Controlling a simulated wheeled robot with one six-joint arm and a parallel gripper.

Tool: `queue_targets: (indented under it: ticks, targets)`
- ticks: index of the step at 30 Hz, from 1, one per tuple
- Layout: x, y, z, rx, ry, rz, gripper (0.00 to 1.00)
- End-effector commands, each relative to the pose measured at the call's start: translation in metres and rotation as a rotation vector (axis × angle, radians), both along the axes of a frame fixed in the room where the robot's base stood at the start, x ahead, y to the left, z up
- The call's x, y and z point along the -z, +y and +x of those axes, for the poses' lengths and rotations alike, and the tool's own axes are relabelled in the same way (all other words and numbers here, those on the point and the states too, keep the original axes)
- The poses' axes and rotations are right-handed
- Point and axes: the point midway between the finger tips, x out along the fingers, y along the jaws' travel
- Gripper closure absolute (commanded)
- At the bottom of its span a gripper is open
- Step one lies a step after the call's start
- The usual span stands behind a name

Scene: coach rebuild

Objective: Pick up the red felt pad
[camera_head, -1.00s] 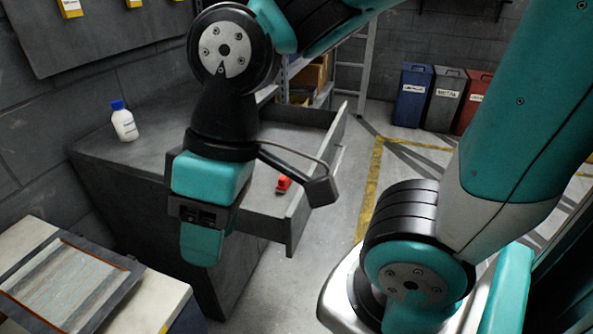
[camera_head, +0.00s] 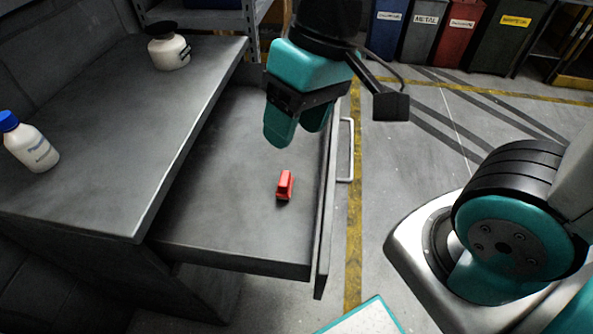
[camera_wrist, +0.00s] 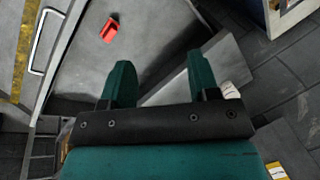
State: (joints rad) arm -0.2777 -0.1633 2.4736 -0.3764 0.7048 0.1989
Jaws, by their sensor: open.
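A small red block-shaped thing (camera_head: 285,185), which I take for the red felt pad, lies alone on the floor of an open grey drawer (camera_head: 230,235). In the wrist view the red thing (camera_wrist: 110,29) lies beyond the fingertips, a little left of them. My gripper (camera_head: 298,132) is above the drawer, beyond the red thing in the head view, and apart from it. In the wrist view my gripper (camera_wrist: 160,75) has its two teal fingers spread with nothing between them.
The drawer's front panel with a pale handle (camera_head: 346,150) stands to the right. A grey worktop (camera_head: 110,130) on the left holds a white bottle with a blue cap (camera_head: 30,143) and a white jar (camera_head: 168,48). Bins (camera_head: 430,30) stand at the back.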

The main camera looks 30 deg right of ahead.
Motion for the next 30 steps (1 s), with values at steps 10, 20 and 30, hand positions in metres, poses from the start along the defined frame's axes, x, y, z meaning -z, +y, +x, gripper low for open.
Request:
queue_targets:
  ticks: [10,20,30]
  targets:
    - [0.111,-0.035,0.120,0.826,0.150,-0.232,0.45]
    - [0.167,-0.041,0.136,0.975,0.157,-0.276,0.45]
    - [0.238,-0.040,0.136,0.970,0.155,-0.274,0.45]
